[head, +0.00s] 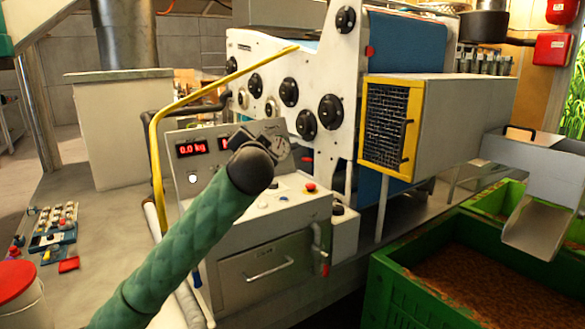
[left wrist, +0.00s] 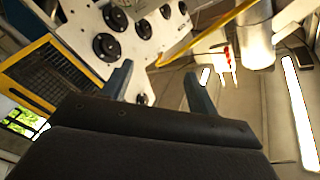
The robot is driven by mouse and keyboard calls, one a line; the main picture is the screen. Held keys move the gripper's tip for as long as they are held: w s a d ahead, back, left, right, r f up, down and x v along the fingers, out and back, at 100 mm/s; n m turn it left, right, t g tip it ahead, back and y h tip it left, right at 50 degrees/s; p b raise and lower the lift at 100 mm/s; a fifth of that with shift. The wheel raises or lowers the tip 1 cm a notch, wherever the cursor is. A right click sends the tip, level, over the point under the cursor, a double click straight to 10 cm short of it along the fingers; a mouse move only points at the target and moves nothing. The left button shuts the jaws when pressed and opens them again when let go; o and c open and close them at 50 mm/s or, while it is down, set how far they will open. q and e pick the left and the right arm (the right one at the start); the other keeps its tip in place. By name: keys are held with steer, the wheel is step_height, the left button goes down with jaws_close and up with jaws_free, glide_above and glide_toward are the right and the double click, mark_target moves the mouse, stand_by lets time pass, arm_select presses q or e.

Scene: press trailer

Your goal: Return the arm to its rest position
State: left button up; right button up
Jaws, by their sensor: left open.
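My left arm (head: 185,243), in a green quilted sleeve, reaches up from the bottom of the head view to a dark rounded end. It is in front of the control box of the press. My left gripper (left wrist: 160,88) shows in the left wrist view with its two fingers spread apart and nothing between them. In the head view the gripper is mostly hidden behind the dark end of the arm. The white press panel (head: 270,70) with black knobs is beyond the arm and also shows behind the fingers in the left wrist view. My right gripper is in neither view.
The control box (head: 235,275) with red displays stands close behind my arm. A yellow bent rail (head: 156,160) rises beside it. A yellow-framed grille (head: 390,125) juts out at right, above a green crate (head: 400,295) of brown material. A red-lidded bucket (head: 15,280) is at lower left.

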arm_select(q)
steer(key=s+a+f+n+g+h, duration=0.1)
steer(key=s+a+f+g, duration=0.15)
steer(key=s+f, duration=0.95)
steer(key=s+a+f+n+g+h, duration=0.15)
steer(key=s+f+g, duration=0.35)
steer(key=f, duration=1.2)
steer(key=s+a+f+n+g+h, duration=0.1)
steer(key=s+f+n+g, duration=0.15)
steer(key=s+f, duration=1.05)
steer(key=s+f+g, duration=0.6)
steer(key=s+f, duration=1.4)
steer(key=s, duration=0.1)
steer(key=shift+s+d+f+n, duration=0.1)
steer(key=shift+s+d+n, duration=0.05)
steer(key=shift+n, duration=0.15)
